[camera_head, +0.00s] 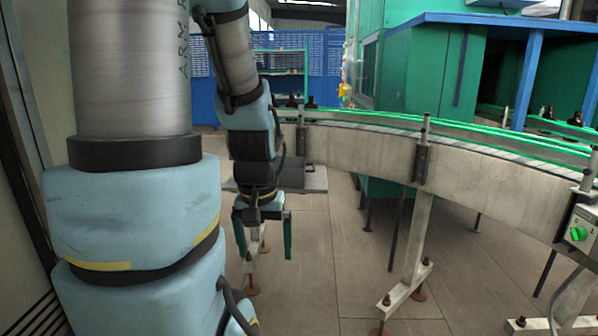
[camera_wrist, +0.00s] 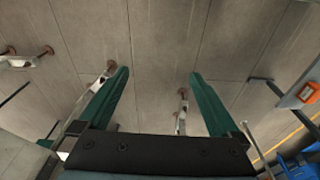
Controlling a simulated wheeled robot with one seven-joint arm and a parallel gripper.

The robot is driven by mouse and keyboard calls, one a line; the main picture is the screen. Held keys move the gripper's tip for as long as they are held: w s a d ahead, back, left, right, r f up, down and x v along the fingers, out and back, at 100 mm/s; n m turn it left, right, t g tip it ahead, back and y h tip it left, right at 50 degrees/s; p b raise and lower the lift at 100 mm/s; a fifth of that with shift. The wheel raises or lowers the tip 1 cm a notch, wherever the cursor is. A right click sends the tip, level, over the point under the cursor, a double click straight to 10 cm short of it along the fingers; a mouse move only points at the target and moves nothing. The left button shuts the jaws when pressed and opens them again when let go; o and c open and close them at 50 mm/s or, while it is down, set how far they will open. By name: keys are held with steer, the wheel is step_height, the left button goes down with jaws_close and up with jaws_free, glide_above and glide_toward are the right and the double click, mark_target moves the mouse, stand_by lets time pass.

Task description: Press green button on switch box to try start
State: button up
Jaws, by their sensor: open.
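The switch box (camera_head: 581,226) is a pale box fixed to the side of the conveyor at the right edge of the head view. Its green button (camera_head: 577,234) faces outward on the lower part of the box. My gripper (camera_head: 264,254) hangs pointing down left of the middle, far to the left of the box and apart from it. Its two green fingers are spread open with nothing between them; they also show in the wrist view (camera_wrist: 158,75) above bare floor. The green button does not show in the wrist view.
A curved conveyor (camera_head: 370,150) with green rails runs across to the right, on metal legs (camera_head: 412,240) with feet on the tiled floor. Dark bottles (camera_head: 574,119) stand at the back right. An orange-and-grey box (camera_wrist: 306,92) shows at the wrist view's right. Floor in front is open.

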jaws_close()
stand_by(0.6)
stand_by(0.9)
